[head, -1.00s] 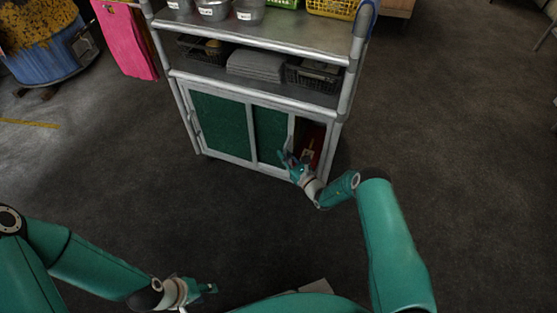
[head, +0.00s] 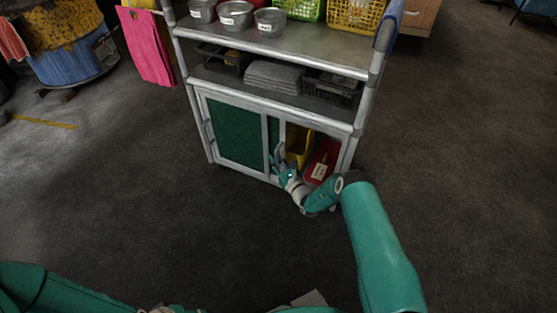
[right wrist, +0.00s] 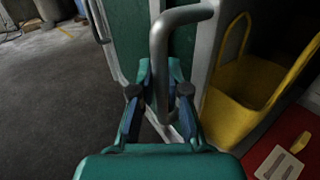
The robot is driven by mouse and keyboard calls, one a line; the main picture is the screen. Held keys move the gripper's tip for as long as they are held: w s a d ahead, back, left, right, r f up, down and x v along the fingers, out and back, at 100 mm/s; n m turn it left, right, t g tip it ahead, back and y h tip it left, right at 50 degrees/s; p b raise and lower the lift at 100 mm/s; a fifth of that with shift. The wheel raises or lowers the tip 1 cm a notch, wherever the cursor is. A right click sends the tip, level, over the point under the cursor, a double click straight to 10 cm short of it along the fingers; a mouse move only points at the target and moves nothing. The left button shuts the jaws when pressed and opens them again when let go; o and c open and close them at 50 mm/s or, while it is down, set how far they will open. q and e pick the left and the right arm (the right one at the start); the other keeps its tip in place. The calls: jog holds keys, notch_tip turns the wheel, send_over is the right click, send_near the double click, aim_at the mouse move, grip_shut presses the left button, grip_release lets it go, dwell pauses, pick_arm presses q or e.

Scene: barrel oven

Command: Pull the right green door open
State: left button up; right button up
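The right green door (head: 273,132) of the metal cart has slid left, mostly behind or over the left green door (head: 236,135). A narrow green strip and its pale frame still show. Its grey bar handle (right wrist: 160,65) stands upright in the right wrist view. My right gripper (head: 280,157) is at this handle; in the right wrist view its two fingers (right wrist: 160,88) are on either side of the bar, closed in on it. My left arm is at the bottom left of the head view; its fingers are out of frame.
The opening shows a yellow bin (head: 297,150) and a red box (head: 322,162) with a white label. Metal bowls (head: 236,14) and a yellow basket (head: 352,14) stand on the cart top. Grey floor around the cart is clear. A blue barrel (head: 72,62) is at left.

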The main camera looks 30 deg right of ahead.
jog(key=shift+o, duration=0.4)
jog(key=shift+s, duration=0.15)
jog(key=s+d, duration=0.1)
jog(key=s, duration=1)
jog(key=shift+s, duration=0.35)
jog(key=shift+f, duration=0.1)
